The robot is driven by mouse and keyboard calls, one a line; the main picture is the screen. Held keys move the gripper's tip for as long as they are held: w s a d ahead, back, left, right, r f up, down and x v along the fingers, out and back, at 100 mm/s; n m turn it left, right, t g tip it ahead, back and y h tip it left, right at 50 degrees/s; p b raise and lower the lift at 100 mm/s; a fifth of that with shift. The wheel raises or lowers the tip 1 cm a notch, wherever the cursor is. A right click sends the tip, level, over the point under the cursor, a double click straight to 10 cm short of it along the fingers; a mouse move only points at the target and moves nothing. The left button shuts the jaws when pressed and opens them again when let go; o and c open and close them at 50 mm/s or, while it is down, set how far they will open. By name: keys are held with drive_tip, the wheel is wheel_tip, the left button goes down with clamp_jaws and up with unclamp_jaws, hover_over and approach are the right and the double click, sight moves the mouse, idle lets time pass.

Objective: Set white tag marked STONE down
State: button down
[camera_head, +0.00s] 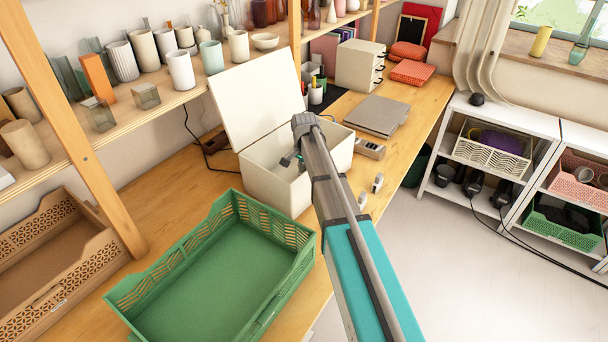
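My arm reaches from the lower right to an open white box (270,187) on the wooden table. My gripper (290,159) shows only as a small dark shape at the box's opening, partly hidden by my arm. I cannot tell whether its fingers are open or shut, or whether they hold anything. No tag with readable STONE lettering shows. Two small whitish pieces, one farther back (378,182) and one nearer (362,201), are by the table's front edge right of my arm; they are too small to identify.
An empty green crate (150,293) stands in front of the box, with a brown crate (40,265) to its left. The box's raised lid (258,95) leans back near the shelf of vases. A grey laptop-like slab (377,115) lies behind right.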

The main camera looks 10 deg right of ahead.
drive_tip(key=shift+f, duration=0.15)
drive_tip(key=c, duration=0.6)
unclamp_jaws()
drive_tip(key=shift+r, duration=0.2)
wheel_tip(320, 180, up, 12)
drive_tip(key=p, duration=1.2)
idle(0.5)
